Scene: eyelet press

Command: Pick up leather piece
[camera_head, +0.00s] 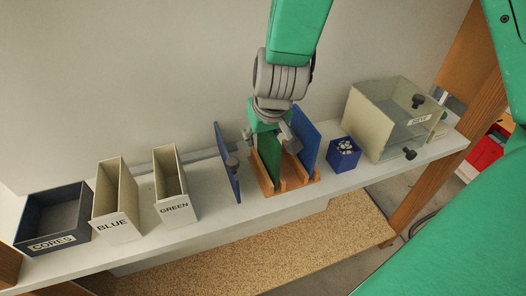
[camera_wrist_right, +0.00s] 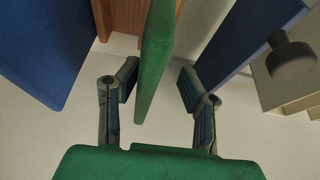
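A green sheet (camera_head: 269,172), possibly the leather piece, stands upright in a wooden rack (camera_head: 307,181) in the head view. A blue sheet (camera_head: 310,145) stands beside it on the right. My right gripper (camera_head: 270,138) points down at the top of the green sheet. In the wrist view the open fingers of the right gripper (camera_wrist_right: 158,88) lie on either side of the green sheet (camera_wrist_right: 156,60), with a gap on both sides. The blue sheet (camera_wrist_right: 45,45) is left of the fingers there. My left gripper is not in view.
Left of the rack stand a blue panel with a knob (camera_head: 228,165), a GREEN box (camera_head: 176,210), a BLUE box (camera_head: 119,225) and a dark CORES bin (camera_head: 52,241). Right are a blue cube (camera_head: 343,154) and a large beige labelled box (camera_head: 378,140). All stand on a narrow shelf (camera_head: 218,226).

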